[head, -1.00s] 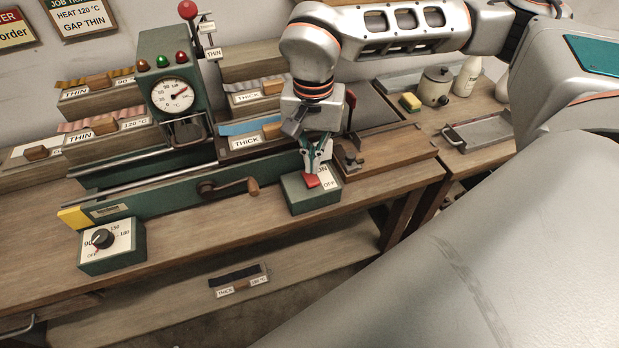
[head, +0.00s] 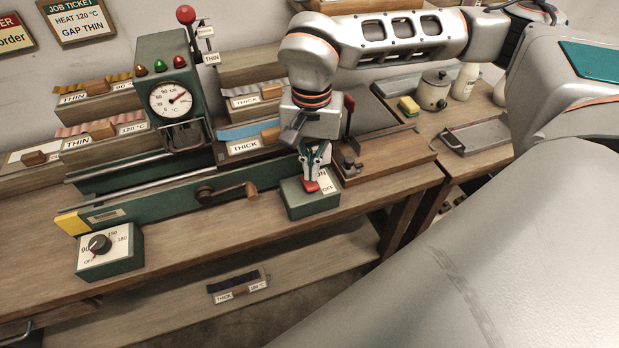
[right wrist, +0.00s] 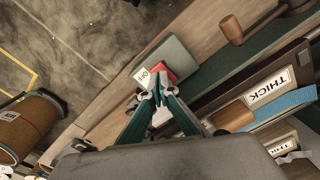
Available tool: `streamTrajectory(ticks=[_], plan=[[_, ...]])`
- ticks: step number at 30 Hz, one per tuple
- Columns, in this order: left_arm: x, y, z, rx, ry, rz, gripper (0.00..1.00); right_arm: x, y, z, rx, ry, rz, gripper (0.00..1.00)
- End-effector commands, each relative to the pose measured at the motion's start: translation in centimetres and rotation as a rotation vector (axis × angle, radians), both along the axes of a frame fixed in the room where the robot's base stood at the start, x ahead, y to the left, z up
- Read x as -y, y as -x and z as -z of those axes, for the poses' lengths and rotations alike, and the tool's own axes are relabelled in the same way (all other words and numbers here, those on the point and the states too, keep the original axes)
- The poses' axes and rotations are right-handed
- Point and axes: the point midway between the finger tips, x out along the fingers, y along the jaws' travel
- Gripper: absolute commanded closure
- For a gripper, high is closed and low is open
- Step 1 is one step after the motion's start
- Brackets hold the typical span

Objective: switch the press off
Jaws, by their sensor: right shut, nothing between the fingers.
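The press's switch box (head: 312,207) is a green block at the bench's front edge, with a white ON/OFF plate (head: 328,187) and a red switch piece (head: 311,186). My right gripper (head: 314,172) is shut and empty, pointing down at the red piece. Its tips look to be at or touching it; exact contact is hard to tell. In the right wrist view the fingertips (right wrist: 159,92) lie close to the red piece (right wrist: 162,70), beside the OFF label (right wrist: 143,76). The fingers partly cover the plate and switch. My left gripper is out of view.
The green press with its dial (head: 171,99) and coloured lamps stands left of the switch box. A wooden crank handle (head: 237,191) sticks out nearby. A heat knob box (head: 108,252) is at front left. A wooden block with a metal fitting (head: 385,155) stands right.

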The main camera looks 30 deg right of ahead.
Motion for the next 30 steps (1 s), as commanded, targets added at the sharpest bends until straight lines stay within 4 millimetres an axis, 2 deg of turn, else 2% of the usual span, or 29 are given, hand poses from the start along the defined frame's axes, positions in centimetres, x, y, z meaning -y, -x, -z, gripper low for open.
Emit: streamTrajectory(ticks=[30], plan=[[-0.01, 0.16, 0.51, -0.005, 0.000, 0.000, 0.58, 0.01, 0.01, 0.68, -0.001, 0.001, 0.000, 1.00]])
